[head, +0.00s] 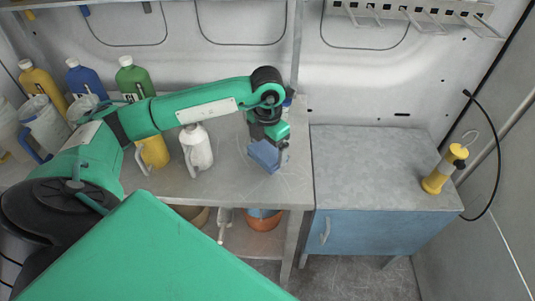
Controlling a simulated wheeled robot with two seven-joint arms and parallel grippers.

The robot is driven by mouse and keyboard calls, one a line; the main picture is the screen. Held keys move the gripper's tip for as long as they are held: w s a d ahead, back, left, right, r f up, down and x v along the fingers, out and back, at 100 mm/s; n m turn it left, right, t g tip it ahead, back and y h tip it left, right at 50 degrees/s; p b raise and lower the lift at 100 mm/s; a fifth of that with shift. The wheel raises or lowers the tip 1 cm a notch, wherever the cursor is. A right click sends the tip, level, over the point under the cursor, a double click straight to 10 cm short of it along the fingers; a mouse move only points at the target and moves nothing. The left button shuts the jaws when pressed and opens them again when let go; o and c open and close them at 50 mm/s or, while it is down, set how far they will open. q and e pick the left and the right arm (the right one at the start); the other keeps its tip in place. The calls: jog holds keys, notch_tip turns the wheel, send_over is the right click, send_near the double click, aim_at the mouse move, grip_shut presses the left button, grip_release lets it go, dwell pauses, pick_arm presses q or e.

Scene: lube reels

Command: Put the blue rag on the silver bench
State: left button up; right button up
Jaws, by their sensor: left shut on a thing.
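My left arm reaches in from the left, and its gripper (275,143) points down over the right part of the silver bench (250,190). The left gripper is shut on the blue rag (264,155), which looks like a small folded blue piece. I cannot tell whether the rag touches the bench top or hangs just above it. The fingertips are partly hidden by the rag and the wrist. My right gripper is not in view.
A white jug (197,148) and a yellow jug (152,151) stand left of the gripper. Several bottles stand at the back left. A blue cabinet (370,231) with a clear grey top adjoins on the right, with a yellow lamp (444,170) at its far right.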

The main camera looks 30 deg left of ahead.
aim_at(268, 150)
pick_arm(q)
notch_tip(268, 150, down, 4)
jog(key=shift+f+p, duration=0.1)
jog(key=shift+p, duration=0.25)
jog(key=o, duration=0.7)
jog(key=shift+r, duration=0.35)
notch_tip(268, 150, up, 12)
jog(key=b, duration=0.3)
jog(key=shift+f, duration=0.2)
jog(key=shift+f, duration=0.1)
